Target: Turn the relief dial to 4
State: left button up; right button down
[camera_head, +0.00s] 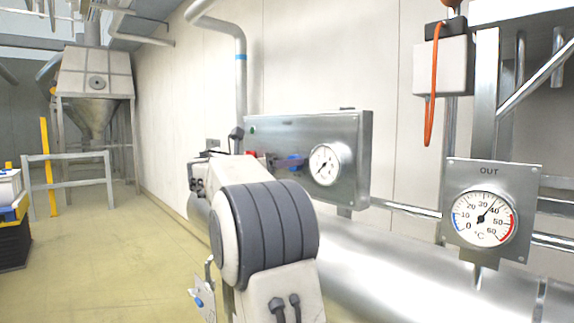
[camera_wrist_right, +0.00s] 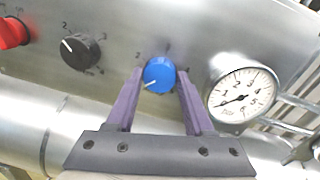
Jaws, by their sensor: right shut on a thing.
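A blue dial (camera_wrist_right: 159,75) with a white pointer line sits on a steel panel in the right wrist view. Its pointer slants to the lower left; the scale around it is mostly hidden or too small to read. My right gripper (camera_wrist_right: 158,88) has its two purple fingers on either side of the blue dial, shut on it. In the head view the blue dial (camera_head: 293,161) shows just beyond my wrist, which hides much of the gripper. No name plate is legible, so I cannot tell which dial is called relief. My left gripper is out of view.
A black dial (camera_wrist_right: 80,50) and a red knob (camera_wrist_right: 12,32) sit left of the blue dial. A pressure gauge (camera_wrist_right: 241,93) is close on its right. A thermometer marked OUT (camera_head: 483,217) stands farther right. A large pipe (camera_head: 385,265) runs below the panel.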

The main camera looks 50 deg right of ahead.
jog(key=n+b, duration=0.4)
jog(key=n, duration=0.6)
jog(key=n+g+b, duration=0.1)
jog(key=n+b, duration=0.2)
jog(key=n, duration=0.7)
jog(key=n+g+b, duration=0.1)
jog(key=n+b, duration=0.3)
jog(key=n, duration=0.6)
jog(key=shift+w+f+n+b, duration=0.2)
jog(key=shift+w+n+b, duration=0.05)
jog(key=shift+n+b, duration=0.15)
dwell(0.8)
jog(key=shift+m+y, duration=0.3)
jog(key=shift+c, duration=1.4)
grip_release()
